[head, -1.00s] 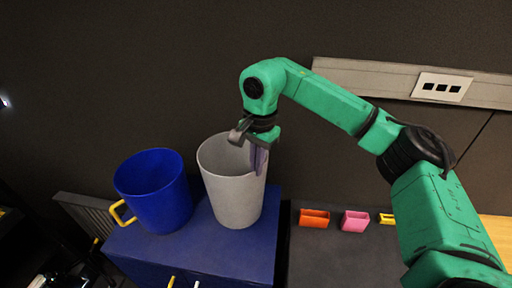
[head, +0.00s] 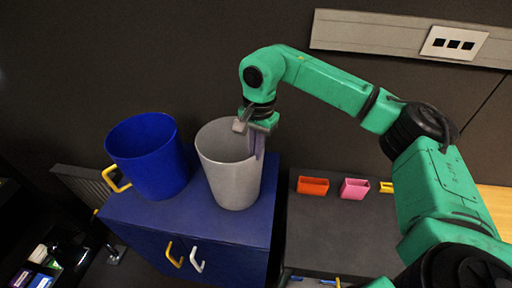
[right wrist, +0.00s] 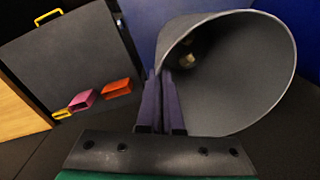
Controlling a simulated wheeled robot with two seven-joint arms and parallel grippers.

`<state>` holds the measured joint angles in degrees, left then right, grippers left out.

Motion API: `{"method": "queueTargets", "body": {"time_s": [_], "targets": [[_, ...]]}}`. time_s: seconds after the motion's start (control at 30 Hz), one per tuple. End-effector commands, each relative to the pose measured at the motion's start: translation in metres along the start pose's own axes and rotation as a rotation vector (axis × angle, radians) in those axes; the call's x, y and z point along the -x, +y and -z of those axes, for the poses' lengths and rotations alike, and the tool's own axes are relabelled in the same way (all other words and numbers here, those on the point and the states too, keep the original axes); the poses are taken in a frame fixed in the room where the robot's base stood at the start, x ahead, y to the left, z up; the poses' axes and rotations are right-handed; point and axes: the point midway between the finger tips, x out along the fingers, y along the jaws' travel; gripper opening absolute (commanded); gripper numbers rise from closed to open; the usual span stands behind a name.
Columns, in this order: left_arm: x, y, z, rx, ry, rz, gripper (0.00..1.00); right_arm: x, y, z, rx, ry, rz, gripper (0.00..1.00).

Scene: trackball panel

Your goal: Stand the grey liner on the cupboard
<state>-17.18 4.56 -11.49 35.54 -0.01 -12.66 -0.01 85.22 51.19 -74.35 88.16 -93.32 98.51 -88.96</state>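The grey liner (head: 233,178) is an open, tapered bin, upright over the blue cupboard (head: 228,227), to the right of the blue bin (head: 158,165). I cannot tell whether its base touches the cupboard top. My right gripper (head: 257,143) points down at the liner's right rim. In the right wrist view its two purple fingers (right wrist: 162,105) are close together at the edge of the liner (right wrist: 245,85), with the wall apparently pinched between them. The liner's mouth faces the wrist camera. My left gripper is not in view.
The blue bin with its yellow handle stands close left of the liner. Orange (head: 313,185) and pink (head: 355,189) trays sit on a dark surface at right. A yellow handle (head: 174,255) and a white handle (head: 197,260) are on the cupboard front.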

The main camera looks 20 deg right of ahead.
Motion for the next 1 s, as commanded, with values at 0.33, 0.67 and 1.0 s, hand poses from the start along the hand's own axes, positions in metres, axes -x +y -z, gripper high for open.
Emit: {"method": "queueTargets", "body": {"time_s": [0.33,0.67,1.0], "targets": [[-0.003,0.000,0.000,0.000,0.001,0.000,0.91,-0.003,0.000,0.000,0.000,0.000,0.001,0.00],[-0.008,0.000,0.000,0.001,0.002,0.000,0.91,-0.010,0.001,0.000,0.000,0.000,0.001,0.00],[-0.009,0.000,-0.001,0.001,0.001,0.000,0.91,-0.011,0.001,0.000,0.000,0.000,0.000,0.38]]}}
